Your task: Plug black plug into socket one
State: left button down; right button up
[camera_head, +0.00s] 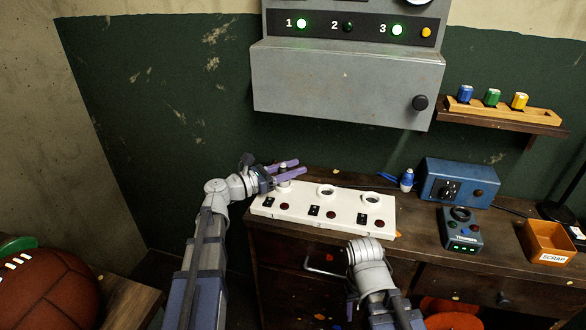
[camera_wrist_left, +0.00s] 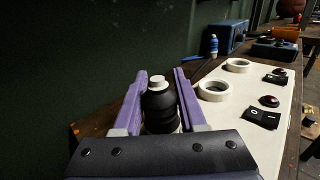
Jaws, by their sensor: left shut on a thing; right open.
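A white socket board (camera_head: 345,224) lies on the bench, with a row of three round sockets. The middle socket ring (camera_head: 326,191) and the right socket ring (camera_head: 372,198) are bare. My left gripper (camera_head: 284,172) is at the board's left end, over the leftmost socket, which it mostly hides. In the left wrist view its purple fingers (camera_wrist_left: 159,95) are shut on the black plug (camera_wrist_left: 160,107), which has a white top and stands upright. The plug's lower end is hidden, so I cannot tell how deep it sits.
Above, a grey panel has lamp 1 (camera_head: 301,23) and lamp 3 (camera_head: 397,30) lit green, and lamp 2 (camera_head: 348,27) dark.

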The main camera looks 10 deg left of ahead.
pick_arm(q)
jog(key=shift+f+b, duration=0.35)
jog(key=shift+b, duration=0.05)
jog(key=shift+c, duration=2)
grip_release()
jog(key=shift+v, duration=3.95)
